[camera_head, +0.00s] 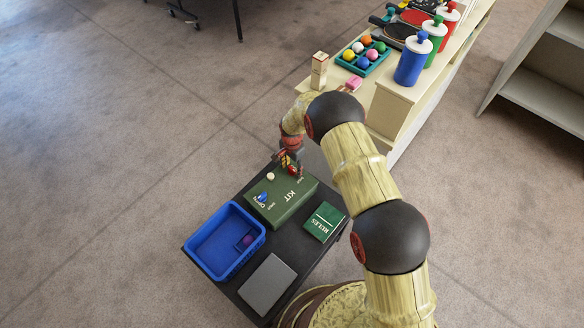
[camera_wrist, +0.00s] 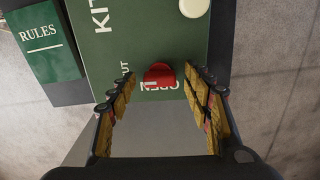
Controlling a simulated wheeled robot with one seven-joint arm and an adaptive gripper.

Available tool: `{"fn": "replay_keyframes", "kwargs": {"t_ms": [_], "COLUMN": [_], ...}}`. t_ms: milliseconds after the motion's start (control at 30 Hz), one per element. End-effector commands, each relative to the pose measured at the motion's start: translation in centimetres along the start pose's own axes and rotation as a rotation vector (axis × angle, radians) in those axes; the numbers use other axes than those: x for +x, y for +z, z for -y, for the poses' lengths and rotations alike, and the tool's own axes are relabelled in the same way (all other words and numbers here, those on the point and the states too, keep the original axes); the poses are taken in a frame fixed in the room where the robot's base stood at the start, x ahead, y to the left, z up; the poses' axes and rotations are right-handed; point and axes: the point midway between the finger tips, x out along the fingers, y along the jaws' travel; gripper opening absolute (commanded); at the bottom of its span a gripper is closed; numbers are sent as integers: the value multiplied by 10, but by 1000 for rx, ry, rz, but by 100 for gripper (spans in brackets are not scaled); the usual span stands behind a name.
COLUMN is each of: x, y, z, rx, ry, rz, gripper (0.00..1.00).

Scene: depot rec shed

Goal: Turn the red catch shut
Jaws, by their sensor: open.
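The green KIT box (camera_head: 290,205) lies on a dark low table. Its lid (camera_wrist: 150,40) fills the upper middle of the wrist view. My gripper (camera_wrist: 158,84) is open, with one finger on each side of the catch and gaps showing. In the head view my gripper (camera_head: 290,163) is over the box's far end and mostly hides the red catch.
A blue catch (camera_head: 262,197) and a cream knob (camera_head: 270,176) are on the box. A green RULES booklet (camera_head: 324,221), a blue bin (camera_head: 212,260) and a grey slab (camera_head: 268,284) share the table. A cream shelf with bottles (camera_head: 411,62) and a ball tray (camera_head: 340,64) stands behind.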

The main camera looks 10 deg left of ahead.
Motion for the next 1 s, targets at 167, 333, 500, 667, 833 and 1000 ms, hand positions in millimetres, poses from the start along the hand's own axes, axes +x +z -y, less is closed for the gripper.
{"fn": "replay_keyframes", "kwargs": {"t_ms": [167,333,500,667,833,1000], "x": [-1,-17,-50,-82,-107,-118], "y": [0,-1,-1,0,0,0], "z": [0,1,1,1,1,0], "rx": [0,0,0,0,0,0], "ry": [0,-2,-3,-2,-1,0], "rz": [0,-1,-2,-1,-1,0], "gripper": [50,50,50,50,50,50]}}
